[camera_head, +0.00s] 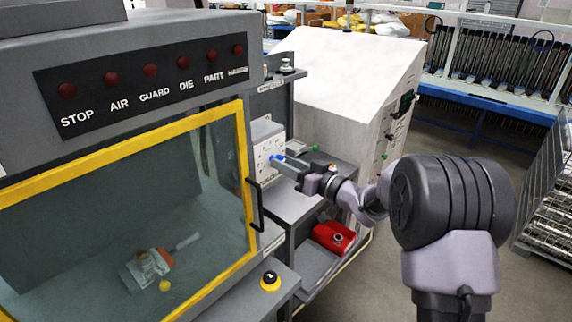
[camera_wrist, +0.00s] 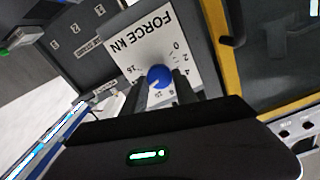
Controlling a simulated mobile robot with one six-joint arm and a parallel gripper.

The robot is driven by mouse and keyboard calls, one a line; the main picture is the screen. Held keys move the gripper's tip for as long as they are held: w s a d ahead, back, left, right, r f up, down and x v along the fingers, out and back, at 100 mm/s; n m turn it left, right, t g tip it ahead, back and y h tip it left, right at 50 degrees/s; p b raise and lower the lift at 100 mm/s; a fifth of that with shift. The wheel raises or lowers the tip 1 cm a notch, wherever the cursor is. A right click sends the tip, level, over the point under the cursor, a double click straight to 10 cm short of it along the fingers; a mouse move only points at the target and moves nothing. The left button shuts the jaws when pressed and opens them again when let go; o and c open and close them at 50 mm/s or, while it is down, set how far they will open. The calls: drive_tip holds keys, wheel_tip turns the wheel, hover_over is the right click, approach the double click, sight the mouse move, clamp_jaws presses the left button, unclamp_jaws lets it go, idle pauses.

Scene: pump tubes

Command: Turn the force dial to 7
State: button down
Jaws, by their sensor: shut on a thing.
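The force dial is a blue knob (camera_wrist: 160,76) on a white plate (camera_wrist: 148,42) lettered FORCE kN, with numbers around it. Some numbers are hidden by my gripper, and I cannot read the dial's setting. In the head view the blue dial (camera_head: 277,159) shows on the front of a pale box (camera_head: 265,140). My gripper (camera_head: 284,164) reaches it from the right. In the wrist view my gripper (camera_wrist: 162,84) has one dark finger on each side of the knob and is shut on it.
The press with a yellow-framed window (camera_head: 248,150) stands close at left, with a dark handle (camera_head: 257,205). A yellow-and-black button (camera_head: 270,281) sits below. A red container (camera_head: 333,237) lies on the lower shelf. A large white cabinet (camera_head: 340,80) stands behind.

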drive_tip(key=shift+f, duration=0.1)
drive_tip(key=shift+s+a+f+n+b, duration=0.1)
drive_tip(key=shift+n+b, duration=3.35)
drive_tip(key=shift+n, duration=0.85)
drive_tip(key=shift+s+f+n+b, duration=0.1)
drive_tip(key=shift+n+b, duration=3.3)
drive_tip(key=shift+n, duration=0.9)
drive_tip(key=shift+r, duration=0.1)
drive_tip(key=c, duration=1)
unclamp_jaws()
drive_tip(key=p+v, duration=0.4)
drive_tip(key=v, duration=1.3)
drive_tip(key=shift+s, duration=0.2)
